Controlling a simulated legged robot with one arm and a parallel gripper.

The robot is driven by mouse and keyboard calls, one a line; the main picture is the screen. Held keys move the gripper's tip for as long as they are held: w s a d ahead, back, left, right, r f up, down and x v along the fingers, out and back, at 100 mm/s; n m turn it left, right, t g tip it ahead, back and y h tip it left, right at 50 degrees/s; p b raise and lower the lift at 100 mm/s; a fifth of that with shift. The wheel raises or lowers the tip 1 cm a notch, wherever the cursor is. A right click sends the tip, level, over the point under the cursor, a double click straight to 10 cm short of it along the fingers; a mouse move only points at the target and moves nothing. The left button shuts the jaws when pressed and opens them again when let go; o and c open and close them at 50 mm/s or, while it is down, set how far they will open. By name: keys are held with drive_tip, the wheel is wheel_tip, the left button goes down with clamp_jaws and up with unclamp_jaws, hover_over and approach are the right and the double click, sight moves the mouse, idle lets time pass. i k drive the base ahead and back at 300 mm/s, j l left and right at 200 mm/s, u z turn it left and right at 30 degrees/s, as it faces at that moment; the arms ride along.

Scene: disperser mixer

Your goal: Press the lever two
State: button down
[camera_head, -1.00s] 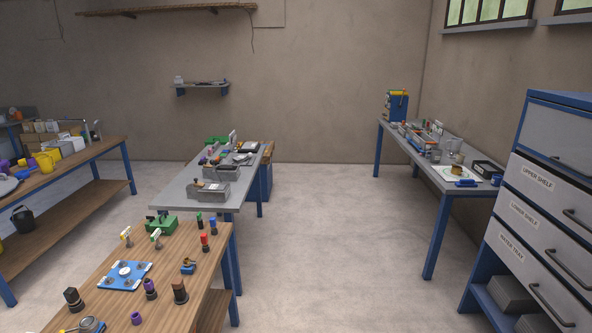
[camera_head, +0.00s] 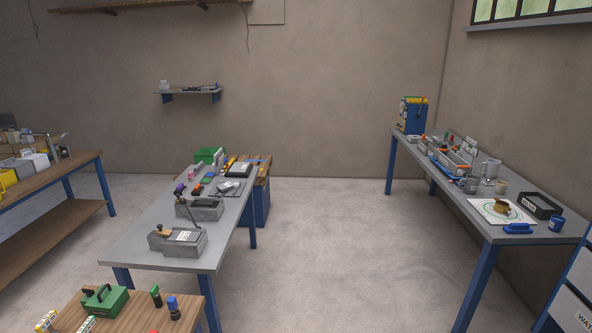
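Two grey lever-like units stand on the grey middle table (camera_head: 143,240). The nearer grey unit (camera_head: 185,245) has a pale label on top and a tan knob at its left end. The farther grey unit (camera_head: 207,212) has a dark top and a thin stick with a dark knob rising at its left. I cannot read a number on either, so I cannot tell which is lever two. A green box with a dark handle (camera_head: 106,301) sits on the front wooden table. My gripper is not in view.
The front wooden table (camera_head: 140,318) holds several small dark and coloured pieces. The right table (camera_head: 488,228) carries a blue machine (camera_head: 413,115), cups and a black tray (camera_head: 540,206). Open floor (camera_head: 340,255) lies between the middle and right tables. Drawers (camera_head: 580,300) stand at the lower right.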

sight(236, 185)
drive_tip(key=i+l+u, duration=0.1)
drive_tip(key=i, duration=1.65)
drive_tip(key=i+u, duration=0.35)
drive_tip(key=i, duration=0.2)
drive_tip(key=i+u, duration=0.4)
drive_tip(key=i, duration=0.15)
drive_tip(key=i+l+u, duration=0.35)
drive_tip(key=i, duration=0.15)
drive_tip(key=j, duration=0.1)
